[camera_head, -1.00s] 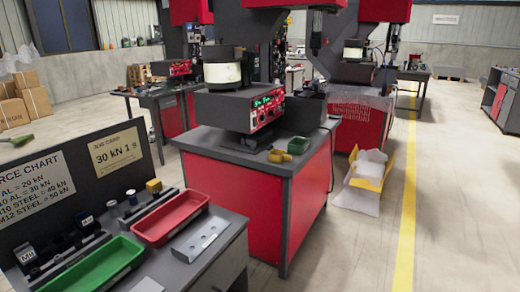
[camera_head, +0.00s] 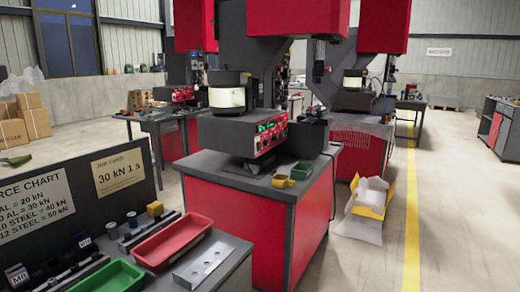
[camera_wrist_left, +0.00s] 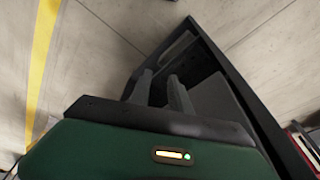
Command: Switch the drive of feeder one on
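The nearest bowl feeder is a dark box with a white bowl (camera_head: 227,97) and a red control panel (camera_head: 270,136) with green displays and several knobs. It stands on a red press bench (camera_head: 240,205) in the middle of the head view. I cannot read which feeder is numbered one. The switch positions are too small to tell. A dark open frame and the floor lie beyond the fingers.
A near table holds a red tray (camera_head: 173,240), a green tray (camera_head: 108,279) and a grey plate (camera_head: 203,262). A yellow bin (camera_head: 283,181) and a green bin (camera_head: 301,170) sit on the bench. A yellow box (camera_head: 371,199) stands on the floor. The floor by the yellow line (camera_head: 412,220) is clear.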

